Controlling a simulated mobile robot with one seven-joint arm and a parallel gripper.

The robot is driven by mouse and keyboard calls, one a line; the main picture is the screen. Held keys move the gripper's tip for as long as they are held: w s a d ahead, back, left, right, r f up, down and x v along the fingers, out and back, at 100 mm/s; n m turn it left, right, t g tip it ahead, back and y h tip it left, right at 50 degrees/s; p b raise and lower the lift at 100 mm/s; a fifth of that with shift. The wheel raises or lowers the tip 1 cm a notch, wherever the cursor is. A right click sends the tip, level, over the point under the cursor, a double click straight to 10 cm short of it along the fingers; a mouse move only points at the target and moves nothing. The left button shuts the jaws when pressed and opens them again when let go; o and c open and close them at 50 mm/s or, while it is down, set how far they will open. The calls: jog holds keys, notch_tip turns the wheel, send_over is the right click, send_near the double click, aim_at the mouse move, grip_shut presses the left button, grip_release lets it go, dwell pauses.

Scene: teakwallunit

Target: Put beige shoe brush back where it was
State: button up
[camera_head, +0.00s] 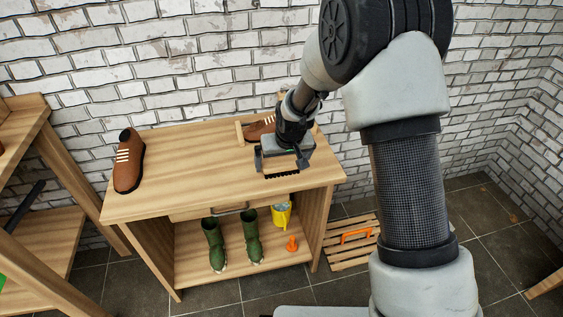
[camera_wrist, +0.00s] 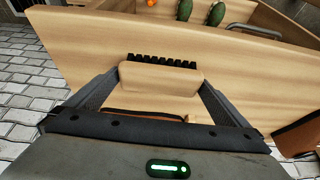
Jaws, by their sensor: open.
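The beige shoe brush (camera_wrist: 160,80) lies on the wooden workbench (camera_wrist: 75,45) near its front edge, its black bristles facing that edge. In the head view the bristles (camera_head: 282,174) show as a dark strip, and the beige body is mostly hidden by my gripper. My gripper (camera_head: 282,167) is over the bench top, with its jaws open. In the wrist view, my gripper (camera_wrist: 160,82) has one finger at each end of the brush. The fingertips are close to the brush's ends; I cannot tell whether they touch.
A brown shoe (camera_head: 129,161) stands at the bench's left end. Another brown shoe (camera_head: 260,128) sits behind my gripper, beside a light wooden piece (camera_head: 239,131). Green boots (camera_head: 215,245), a yellow bucket (camera_head: 281,215) and an orange object (camera_head: 291,243) stand on the lower shelf. The bench's middle is clear.

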jog(key=d+p+v, duration=0.1)
jog(key=d+v, duration=0.1)
jog(key=v, duration=0.9)
jog(key=d+f+p+v, duration=0.1)
jog(key=d+v, duration=0.1)
jog(key=v, duration=0.8)
jog(key=s+d+r+m, duration=0.1)
jog(key=s+d+r, duration=0.2)
jog(key=s, duration=0.4)
jog(key=s+d+r+m+h, duration=0.1)
jog(key=s+d+r, duration=0.2)
jog(key=s, duration=0.5)
jog(key=s+d+r+m+t, duration=0.1)
jog(key=s+d+r, duration=0.3)
jog(key=s, duration=0.4)
jog(key=shift+s+d, duration=0.15)
jog(key=shift+s, duration=0.05)
jog(key=shift+w+r, duration=0.15)
